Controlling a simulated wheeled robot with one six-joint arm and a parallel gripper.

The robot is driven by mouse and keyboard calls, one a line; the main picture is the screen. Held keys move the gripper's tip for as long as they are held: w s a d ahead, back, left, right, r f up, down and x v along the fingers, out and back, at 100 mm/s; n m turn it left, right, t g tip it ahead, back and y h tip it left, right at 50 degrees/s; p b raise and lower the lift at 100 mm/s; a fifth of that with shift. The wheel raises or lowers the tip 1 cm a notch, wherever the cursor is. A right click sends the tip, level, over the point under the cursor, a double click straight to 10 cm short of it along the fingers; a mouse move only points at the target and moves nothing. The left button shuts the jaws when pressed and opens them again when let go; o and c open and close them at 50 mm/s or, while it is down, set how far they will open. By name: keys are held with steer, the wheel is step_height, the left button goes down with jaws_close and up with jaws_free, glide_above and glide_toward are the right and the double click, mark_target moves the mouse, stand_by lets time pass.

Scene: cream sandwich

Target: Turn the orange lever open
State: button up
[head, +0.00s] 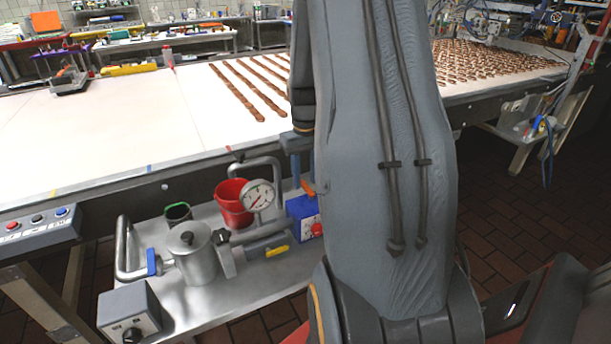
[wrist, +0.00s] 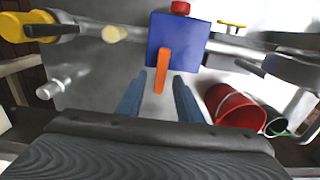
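The orange lever (wrist: 163,70) stands out from a blue box (wrist: 178,40) with a red knob, in the upper middle of the wrist view. In the head view a small part of the lever (head: 308,188) shows above the blue box (head: 302,211), beside my arm. My gripper (wrist: 158,80) is open, its two blue fingers apart. In the wrist view the lever's free end lies between the fingertips, with a gap on each side; I cannot tell how deep it is between them. In the head view my gripper (head: 302,172) is just above the box, partly hidden by my arm.
A red bucket (head: 233,203), a pressure gauge (head: 257,195), a metal pot (head: 199,257) and pipes crowd the metal shelf left of the box. The conveyor table (head: 90,130) edge runs behind and above. A control box (head: 129,312) stands at the shelf's front left.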

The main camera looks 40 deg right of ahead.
steer(key=shift+f, duration=0.35)
jaws_close()
